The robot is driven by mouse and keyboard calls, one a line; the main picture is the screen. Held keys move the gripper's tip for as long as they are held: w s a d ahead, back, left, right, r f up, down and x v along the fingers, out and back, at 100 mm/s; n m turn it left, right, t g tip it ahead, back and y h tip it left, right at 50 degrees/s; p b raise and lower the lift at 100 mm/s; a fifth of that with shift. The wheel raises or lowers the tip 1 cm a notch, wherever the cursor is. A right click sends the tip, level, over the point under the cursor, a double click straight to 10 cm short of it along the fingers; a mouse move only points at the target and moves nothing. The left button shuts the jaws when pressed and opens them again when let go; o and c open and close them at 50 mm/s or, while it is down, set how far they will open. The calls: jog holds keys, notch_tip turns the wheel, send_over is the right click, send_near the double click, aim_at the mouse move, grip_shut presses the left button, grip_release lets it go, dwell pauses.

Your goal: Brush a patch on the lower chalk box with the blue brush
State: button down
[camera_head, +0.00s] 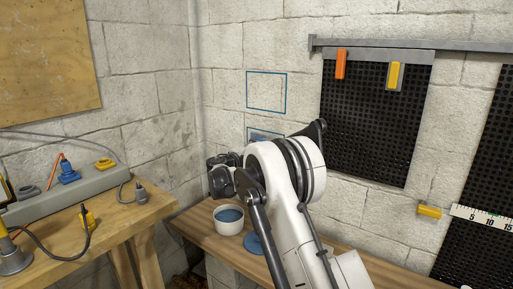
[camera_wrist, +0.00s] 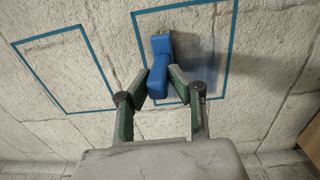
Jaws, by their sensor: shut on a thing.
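My gripper (camera_wrist: 168,88) is shut on the blue brush (camera_wrist: 162,60) in the wrist view, its two fingers gripping the handle from both sides. The brush overlaps a blue-outlined chalk box (camera_wrist: 228,60) holding a darker, greyish patch (camera_wrist: 205,50); whether the brush touches the wall is unclear. In the head view the lower chalk box (camera_head: 256,132) is partly hidden by my arm, with a bluish-grey patch in its visible part. The upper chalk box (camera_head: 266,92) is bare. The other outlined box (camera_wrist: 65,72) in the wrist view is bare too. The head view hides the brush behind my arm.
A white bowl with blue contents (camera_head: 229,220) and a blue disc (camera_head: 256,245) sit on the wooden bench (camera_head: 196,222) below. A black dimpled membrane (camera_head: 370,130) hangs to the right. A workbench (camera_head: 120,215) with tools stands left.

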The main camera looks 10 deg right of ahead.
jog(key=shift+f+b, duration=2.3)
jog(key=shift+f, duration=3.25)
jog(key=shift+d+r+p, duration=0.2)
jog(key=shift+r+p, duration=2.05)
jog(key=shift+r, duration=2.5)
jog(key=shift+s+a+r+p, duration=0.1)
jog(key=shift+r+p, duration=1.05)
jog(key=shift+r, duration=1.35)
jog(key=shift+f, duration=0.1)
jog(key=shift+a, duration=0.1)
jog(key=v, duration=0.7)
